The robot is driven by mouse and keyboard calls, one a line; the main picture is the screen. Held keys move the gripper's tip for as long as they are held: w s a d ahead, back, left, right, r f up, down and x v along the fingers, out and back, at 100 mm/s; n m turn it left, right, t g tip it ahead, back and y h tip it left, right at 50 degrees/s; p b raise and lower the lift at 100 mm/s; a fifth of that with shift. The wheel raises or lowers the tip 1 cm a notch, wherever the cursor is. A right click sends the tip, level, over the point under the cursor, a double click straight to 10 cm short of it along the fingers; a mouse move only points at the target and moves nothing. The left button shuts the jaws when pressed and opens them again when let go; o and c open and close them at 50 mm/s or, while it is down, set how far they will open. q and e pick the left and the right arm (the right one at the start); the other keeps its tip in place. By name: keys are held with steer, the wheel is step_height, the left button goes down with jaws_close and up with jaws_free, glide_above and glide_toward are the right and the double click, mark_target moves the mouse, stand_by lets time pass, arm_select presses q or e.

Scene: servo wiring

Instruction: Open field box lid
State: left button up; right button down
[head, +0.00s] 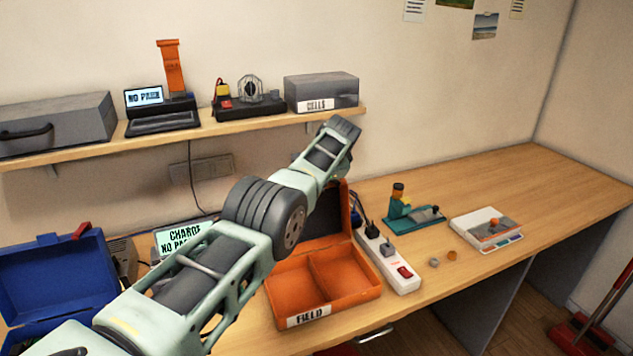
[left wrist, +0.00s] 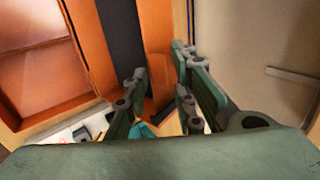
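The orange field box (head: 372,290), labelled FIELD, sits on the workbench with its two compartments exposed and empty. Its lid (head: 346,207) stands raised at the back, with a dark inner face; my arm hides part of it. My left arm reaches across the box, and its gripper is hidden in the head view. In the left wrist view, the left gripper (left wrist: 158,78) has its fingers apart, with an orange edge of the lid (left wrist: 98,50) showing near and behind them. I cannot tell whether they touch it. My right gripper is not in view.
A white power strip (head: 398,272) lies right of the box. A blue box (head: 60,275) stands open at the left. A shelf (head: 95,147) runs above; the far right bench is clear.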

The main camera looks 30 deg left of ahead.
arm_select(q)
steer(key=shift+r, duration=0.2)
steer(key=v, duration=1.1)
steer(key=shift+s+d+r, duration=0.2)
steer(key=shift+d, duration=0.05)
